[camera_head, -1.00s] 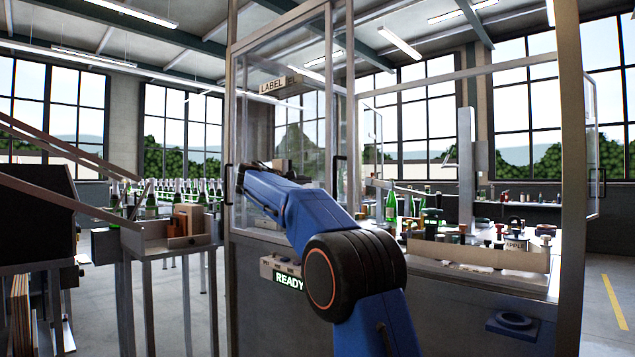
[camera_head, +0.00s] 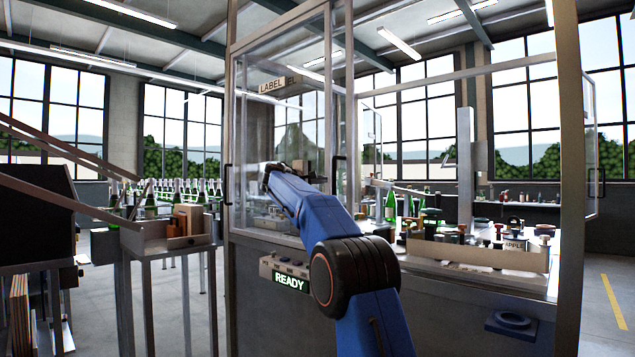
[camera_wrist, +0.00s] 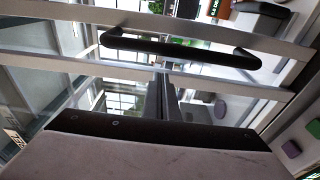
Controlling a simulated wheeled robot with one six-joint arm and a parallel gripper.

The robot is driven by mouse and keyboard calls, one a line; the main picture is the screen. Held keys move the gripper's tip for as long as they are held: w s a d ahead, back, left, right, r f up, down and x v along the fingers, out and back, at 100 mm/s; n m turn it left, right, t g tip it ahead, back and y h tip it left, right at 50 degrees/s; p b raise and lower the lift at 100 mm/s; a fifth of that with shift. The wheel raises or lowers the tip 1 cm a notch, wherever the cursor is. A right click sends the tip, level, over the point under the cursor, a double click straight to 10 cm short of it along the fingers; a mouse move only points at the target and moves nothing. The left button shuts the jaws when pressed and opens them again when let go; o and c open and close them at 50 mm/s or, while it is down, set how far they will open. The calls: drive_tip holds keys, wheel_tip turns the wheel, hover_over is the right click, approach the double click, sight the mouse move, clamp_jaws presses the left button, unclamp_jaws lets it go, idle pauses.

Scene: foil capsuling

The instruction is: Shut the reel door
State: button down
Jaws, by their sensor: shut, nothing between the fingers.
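A glazed door panel with a metal frame (camera_head: 280,22) and a LABEL sign (camera_head: 271,86) stands in front of my arm in the head view. Dark upright handles show at its left (camera_head: 228,185) and on the post to its right (camera_head: 336,180). I cannot tell for certain which panel is the reel door. In the wrist view a black bar handle (camera_wrist: 180,50) on a pale frame rail lies across the picture, just beyond my gripper (camera_wrist: 162,80). My gripper is shut and empty, its fingers pointing toward the rail. Contact cannot be told. In the head view the fingertips are hidden.
A box with a READY display (camera_head: 291,281) sits below the panel. A worktable with a tray of stamps (camera_head: 475,257) stands to the right, and an open glazed panel (camera_head: 590,150) at far right. A small stand with a wooden box (camera_head: 187,220) is at left.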

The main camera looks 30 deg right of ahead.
drive_tip(key=shift+s+d, duration=0.15)
drive_tip(key=shift+s, duration=0.6)
drive_tip(key=shift+s+d, duration=0.1)
drive_tip(key=shift+s, duration=0.6)
drive_tip(key=shift+f, duration=0.1)
